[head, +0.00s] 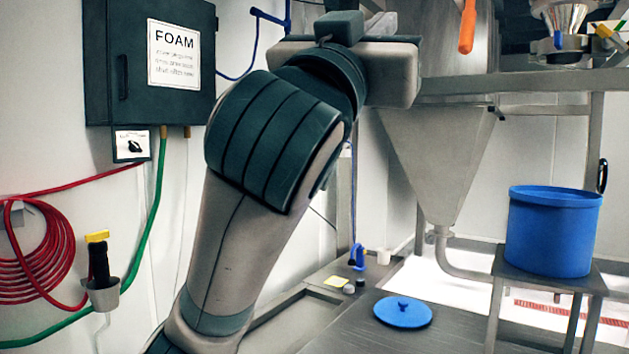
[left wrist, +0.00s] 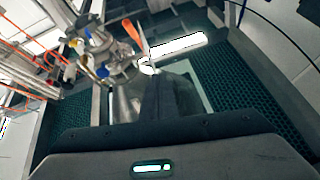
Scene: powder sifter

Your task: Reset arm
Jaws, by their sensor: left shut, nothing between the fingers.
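My left arm rises from the bottom of the head view, bends at a dark ribbed joint, and reaches up to the top middle. My left gripper (head: 340,28) is up there, in front of the metal hopper (head: 437,150). Its fingertips are hard to make out in the head view. In the left wrist view the dark fingers (left wrist: 173,92) are together, shut and empty. My right gripper is in neither view.
A blue tub (head: 553,232) stands on a metal stand at right. A blue lid (head: 403,312) lies on the metal table (head: 440,335). A dark FOAM box (head: 105,75) and a coiled red hose (head: 35,255) are on the left wall. An orange handle (head: 467,27) hangs right of the gripper.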

